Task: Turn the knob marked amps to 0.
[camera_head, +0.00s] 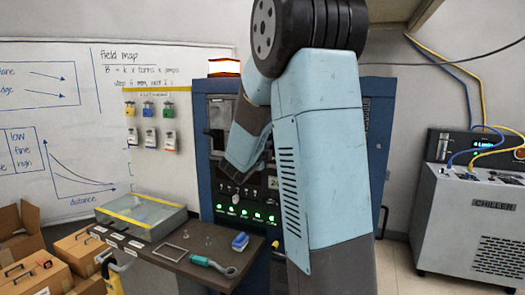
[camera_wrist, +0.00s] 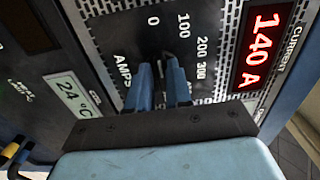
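The knob marked AMPS (camera_wrist: 167,57) is a small dark shape on the black panel in the wrist view, mostly hidden at my fingertips. Its scale reads 0, 100, 200 and 300, with 0 at the upper left. My gripper (camera_wrist: 161,66) has two blue fingers reaching to the panel, one on each side of the knob, with a narrow gap between them. I cannot tell whether they press on it. The red current display (camera_wrist: 262,48) reads 140 A. In the head view my arm reaches the front of the blue cabinet (camera_head: 204,150).
A temperature display (camera_wrist: 73,92) reads 24 °C. A row of green lights (camera_head: 244,214) sits low on the cabinet. A brown bench (camera_head: 175,255) with loose tools and a clear-topped case (camera_head: 142,215) stands front left. A grey chiller (camera_head: 468,220) stands at right.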

